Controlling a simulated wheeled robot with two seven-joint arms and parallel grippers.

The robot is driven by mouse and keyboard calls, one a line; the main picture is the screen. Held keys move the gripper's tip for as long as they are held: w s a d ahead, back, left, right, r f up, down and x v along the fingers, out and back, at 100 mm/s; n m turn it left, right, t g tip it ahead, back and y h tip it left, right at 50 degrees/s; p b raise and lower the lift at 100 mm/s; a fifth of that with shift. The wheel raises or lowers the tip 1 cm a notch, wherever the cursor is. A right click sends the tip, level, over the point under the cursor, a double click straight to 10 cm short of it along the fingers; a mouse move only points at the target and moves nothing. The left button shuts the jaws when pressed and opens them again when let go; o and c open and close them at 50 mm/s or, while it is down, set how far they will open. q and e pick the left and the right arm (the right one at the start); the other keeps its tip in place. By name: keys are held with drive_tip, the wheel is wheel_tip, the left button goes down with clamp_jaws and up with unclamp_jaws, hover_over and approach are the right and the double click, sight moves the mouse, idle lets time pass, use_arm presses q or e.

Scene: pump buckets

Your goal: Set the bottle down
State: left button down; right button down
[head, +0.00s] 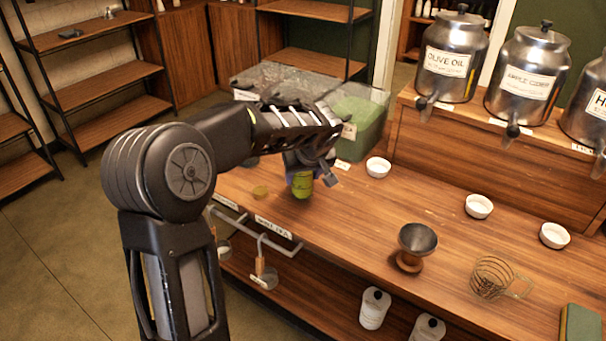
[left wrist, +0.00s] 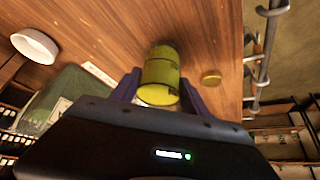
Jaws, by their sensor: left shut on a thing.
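A yellow-green bottle (head: 301,184) is at my left gripper (head: 313,172) near the left end of the wooden counter (head: 350,240). In the left wrist view the bottle (left wrist: 161,76) sits between the two dark fingers of the gripper (left wrist: 158,92), which are shut on it. The bottle's upper part is hidden by the gripper in the head view. I cannot tell whether its base touches the counter. My right gripper is not in view.
A small round yellowish lid (head: 260,191) lies left of the bottle. A clear bin of green contents (head: 357,121) stands behind, with a white bowl (head: 378,167) to the right. Counter between bottle and funnel is clear.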

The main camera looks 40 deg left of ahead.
use_arm(q)
drive_tip(key=shift+f, duration=0.1)
drive_tip(key=c, duration=0.6)
unclamp_jaws()
drive_tip(key=shift+o, duration=0.2)
drive_tip(key=shift+r, duration=0.25)
drive_tip(key=v, duration=1.2)
drive_tip(key=shift+f, duration=0.1)
